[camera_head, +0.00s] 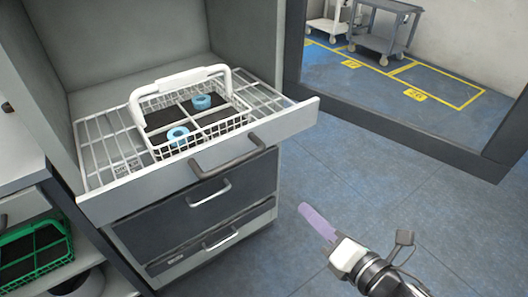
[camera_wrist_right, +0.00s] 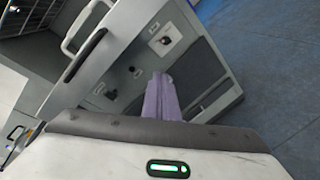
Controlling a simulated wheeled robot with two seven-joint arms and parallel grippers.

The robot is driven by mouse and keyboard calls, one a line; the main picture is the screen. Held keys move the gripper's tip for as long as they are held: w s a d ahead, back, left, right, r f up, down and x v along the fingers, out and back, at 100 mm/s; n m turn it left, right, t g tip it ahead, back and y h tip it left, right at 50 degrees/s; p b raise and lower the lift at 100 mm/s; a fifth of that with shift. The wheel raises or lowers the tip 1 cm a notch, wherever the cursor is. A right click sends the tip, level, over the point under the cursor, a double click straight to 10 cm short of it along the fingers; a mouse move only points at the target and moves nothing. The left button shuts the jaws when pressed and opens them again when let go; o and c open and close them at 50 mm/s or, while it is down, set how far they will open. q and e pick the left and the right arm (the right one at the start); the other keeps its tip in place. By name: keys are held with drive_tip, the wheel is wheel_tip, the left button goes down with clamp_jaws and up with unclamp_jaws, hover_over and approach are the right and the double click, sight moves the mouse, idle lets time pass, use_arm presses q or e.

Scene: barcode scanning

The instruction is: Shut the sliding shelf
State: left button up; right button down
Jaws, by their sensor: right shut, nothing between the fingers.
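The sliding shelf (camera_head: 205,167) is a wire rack with a grey front panel and a dark bar handle (camera_head: 228,157). It is pulled out of the grey cabinet (camera_head: 150,40). A white wire basket (camera_head: 200,140) with a raised white handle stands on it. My right gripper (camera_head: 318,222), with purple fingers, is to the right of the shelf and cabinet, apart from the handle. It is shut and empty. In the right wrist view the purple fingers (camera_wrist_right: 162,97) point towards the cabinet's drawer fronts. My left gripper is not in view.
The basket holds two blue rings (camera_head: 201,102). Below the shelf are dark drawers (camera_head: 208,192) with handles, the lowest slightly out. A green basket (camera_head: 35,255) stands at lower left. The blue floor (camera_head: 400,190) is clear on the right. Grey carts (camera_head: 385,35) stand far back.

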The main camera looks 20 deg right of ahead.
sight(265, 148)
wheel_tip(265, 148, up, 8)
drive_tip(key=a+n+t+y, duration=0.2)
drive_tip(key=n, duration=1)
drive_tip(key=x, duration=1.4)
drive_tip(key=shift+w+d+r+p, duration=0.1)
drive_tip(key=shift+w+p, duration=0.2)
drive_tip(key=shift+p, duration=0.05)
drive_tip(key=shift+w, duration=0.1)
